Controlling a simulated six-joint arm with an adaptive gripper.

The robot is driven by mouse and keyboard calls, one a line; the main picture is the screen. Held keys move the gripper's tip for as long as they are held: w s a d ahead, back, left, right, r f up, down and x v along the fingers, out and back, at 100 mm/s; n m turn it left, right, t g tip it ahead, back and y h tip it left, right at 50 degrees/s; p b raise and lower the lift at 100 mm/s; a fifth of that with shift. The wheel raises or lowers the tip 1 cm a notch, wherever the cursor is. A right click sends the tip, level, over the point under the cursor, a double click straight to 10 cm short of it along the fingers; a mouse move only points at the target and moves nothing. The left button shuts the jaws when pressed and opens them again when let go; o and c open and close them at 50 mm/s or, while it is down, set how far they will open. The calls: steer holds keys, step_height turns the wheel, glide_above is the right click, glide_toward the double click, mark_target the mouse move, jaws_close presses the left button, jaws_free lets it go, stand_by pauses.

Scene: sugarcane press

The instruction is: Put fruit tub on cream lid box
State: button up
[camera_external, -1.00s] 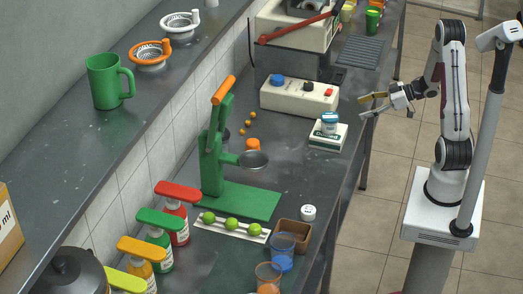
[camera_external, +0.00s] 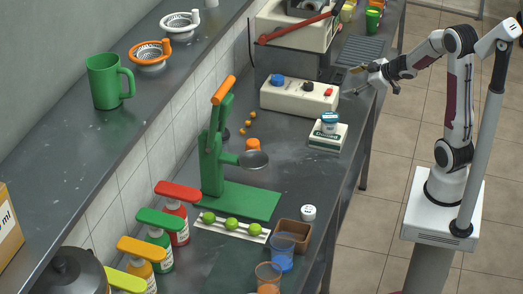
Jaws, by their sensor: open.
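A small white tub with a blue lid (camera_external: 330,118), which looks like the fruit tub, sits upright on a white box with green lettering (camera_external: 327,138) near the counter's right edge. This box may be the cream lid box, but its label is too small to read. Behind it is a long cream box (camera_external: 297,97) with blue, black and red parts on top. My gripper (camera_external: 352,81) is open and empty, fingers pointing left, up and right of the tub in the picture and apart from it.
A green press (camera_external: 236,196) stands mid-counter (camera_external: 290,165), with green fruits on a white strip (camera_external: 230,226) before it. A brown container (camera_external: 293,233) and clear cups (camera_external: 281,252) are nearer. A grey drain mat (camera_external: 362,51) lies behind my gripper.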

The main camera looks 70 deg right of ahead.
steer(key=s+a+r+m+g+h, duration=0.1)
steer(key=s+a+r+h, duration=0.1)
steer(key=a+r, duration=0.25)
steer(key=s+a+g+y, duration=0.2)
steer(key=s+a, duration=0.7)
steer(key=a, duration=0.3)
steer(key=s+a+m+g+y, duration=0.1)
steer(key=s+a+y, duration=0.2)
steer(key=s+a, duration=0.6)
steer(key=a, duration=0.3)
steer(key=shift+a+r+g+y, duration=0.3)
steer(key=shift+r+g, duration=0.05)
steer(key=shift+g, duration=0.05)
